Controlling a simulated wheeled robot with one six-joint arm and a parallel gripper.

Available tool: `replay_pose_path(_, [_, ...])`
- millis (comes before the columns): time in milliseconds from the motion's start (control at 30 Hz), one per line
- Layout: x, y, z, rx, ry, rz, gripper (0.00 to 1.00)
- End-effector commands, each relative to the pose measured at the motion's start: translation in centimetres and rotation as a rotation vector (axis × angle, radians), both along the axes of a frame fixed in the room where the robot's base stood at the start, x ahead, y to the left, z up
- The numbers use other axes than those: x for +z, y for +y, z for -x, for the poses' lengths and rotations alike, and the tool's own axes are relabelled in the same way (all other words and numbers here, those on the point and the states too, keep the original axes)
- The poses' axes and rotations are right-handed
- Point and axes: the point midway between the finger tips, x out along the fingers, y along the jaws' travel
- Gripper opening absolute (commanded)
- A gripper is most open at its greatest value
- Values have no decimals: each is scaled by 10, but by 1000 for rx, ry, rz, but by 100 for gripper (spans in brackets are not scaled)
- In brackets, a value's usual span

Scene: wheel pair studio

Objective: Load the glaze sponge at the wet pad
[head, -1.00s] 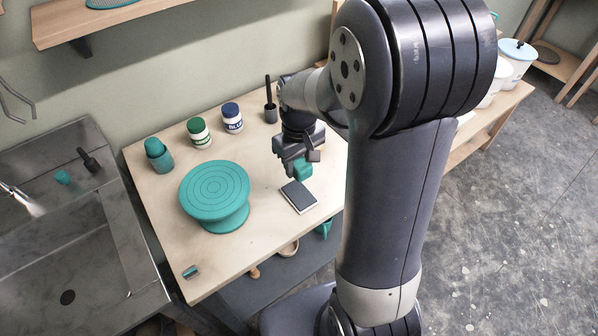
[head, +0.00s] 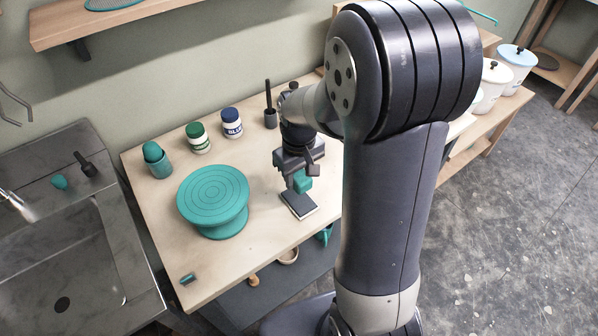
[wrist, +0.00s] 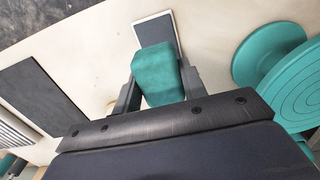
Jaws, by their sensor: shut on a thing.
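My gripper (head: 299,181) is shut on a teal block-shaped sponge (head: 303,181). In the wrist view the sponge (wrist: 158,78) sits between the two fingers. The wet pad (head: 299,205) is a dark rectangle with a pale border, lying on the table near its front edge. The sponge is over or at the far part of the pad. In the wrist view the pad (wrist: 155,30) shows just beyond the sponge, which hides part of it. I cannot tell whether the sponge touches the pad.
A teal banding wheel (head: 213,195) stands left of the pad. A green-lidded jar (head: 198,138), a blue-lidded jar (head: 231,123) and a teal cup (head: 157,160) stand along the back. A metal sink (head: 60,230) is at the left. The table's front left is mostly clear.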

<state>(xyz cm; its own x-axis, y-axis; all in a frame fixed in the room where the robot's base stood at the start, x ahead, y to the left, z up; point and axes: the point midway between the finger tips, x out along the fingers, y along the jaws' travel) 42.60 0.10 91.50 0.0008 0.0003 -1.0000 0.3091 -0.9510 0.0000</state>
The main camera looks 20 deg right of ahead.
Motion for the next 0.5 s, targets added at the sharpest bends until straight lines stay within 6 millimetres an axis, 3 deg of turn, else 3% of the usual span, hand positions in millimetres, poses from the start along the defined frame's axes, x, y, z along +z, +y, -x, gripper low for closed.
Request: replay_pose_path(500, [-51,0,0,0,1,0,22])
